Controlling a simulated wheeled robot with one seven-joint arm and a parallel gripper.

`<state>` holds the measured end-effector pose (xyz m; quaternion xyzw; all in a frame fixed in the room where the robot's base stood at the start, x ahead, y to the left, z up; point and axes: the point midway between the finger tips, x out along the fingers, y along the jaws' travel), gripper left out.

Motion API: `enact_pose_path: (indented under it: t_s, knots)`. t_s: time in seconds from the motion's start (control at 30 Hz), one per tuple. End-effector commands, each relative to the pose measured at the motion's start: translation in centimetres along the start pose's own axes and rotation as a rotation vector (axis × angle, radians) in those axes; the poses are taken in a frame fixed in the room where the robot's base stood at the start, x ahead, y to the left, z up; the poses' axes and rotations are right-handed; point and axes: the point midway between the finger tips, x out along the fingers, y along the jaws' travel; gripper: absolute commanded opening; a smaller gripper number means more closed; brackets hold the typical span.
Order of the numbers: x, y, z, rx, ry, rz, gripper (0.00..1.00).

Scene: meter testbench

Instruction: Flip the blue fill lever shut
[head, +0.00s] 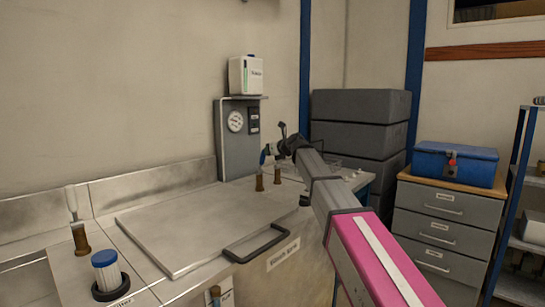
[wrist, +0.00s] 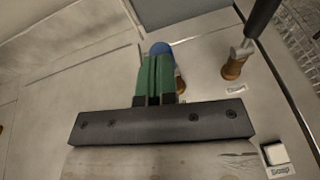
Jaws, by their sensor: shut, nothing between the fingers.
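The blue fill lever (head: 263,157) stands roughly upright on a brass valve (head: 260,182) at the back of the bench, in front of the grey gauge panel. My gripper (head: 283,136) is at the end of my arm, close to the lever on its right. In the wrist view my green fingers (wrist: 156,62) are together and empty. The blue lever end (wrist: 161,47) shows right at the fingertips, partly hidden by them. I cannot tell whether they touch. Its brass base (wrist: 180,84) shows just right of the fingers.
A second brass valve (wrist: 233,66) with a dark handle stands to the right. The grey gauge panel (head: 238,150) carries a white container (head: 245,76). A closed lid (head: 195,228) with a black handle covers the bench front. A blue-capped cylinder (head: 107,271) stands at the lower left.

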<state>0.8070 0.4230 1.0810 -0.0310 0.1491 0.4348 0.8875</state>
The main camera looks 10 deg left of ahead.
Motion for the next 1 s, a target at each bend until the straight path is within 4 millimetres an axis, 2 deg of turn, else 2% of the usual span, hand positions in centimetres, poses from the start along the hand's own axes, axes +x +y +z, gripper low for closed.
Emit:
enact_pose_path:
  t_s: [0.13, 0.4, 1.0]
  knots:
    - [1.2, 0.1, 1.1, -0.001, -0.001, 0.0, 0.0]
    - [2.5, 0.5, 2.0, 0.0, 0.0, 0.0, 0.0]
    - [3.0, 0.6, 2.4, 0.0, -0.001, 0.0, 0.0]
